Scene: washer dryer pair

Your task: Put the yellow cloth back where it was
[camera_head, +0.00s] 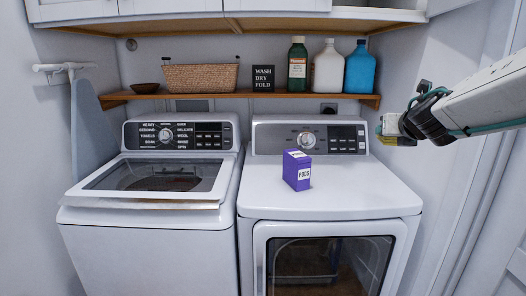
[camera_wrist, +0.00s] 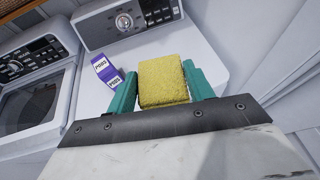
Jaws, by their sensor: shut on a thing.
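The yellow cloth (camera_wrist: 163,82) looks like a thick, rough-textured block in the wrist view. My gripper (camera_wrist: 160,85) is shut on it, with one teal finger on each side. In the head view, my gripper (camera_head: 388,134) is at the right, in the air near the right wall and to the right of the dryer's control panel. Only a small yellow edge of the cloth (camera_head: 379,130) shows there; the rest is hidden by the gripper.
A purple pods box (camera_head: 297,170) stands on the dryer (camera_head: 365,196). The washer (camera_head: 140,215) is at left. A wooden shelf (camera_head: 228,96) above holds a bowl, a basket (camera_head: 202,77), a sign and several bottles. The dryer top is otherwise clear.

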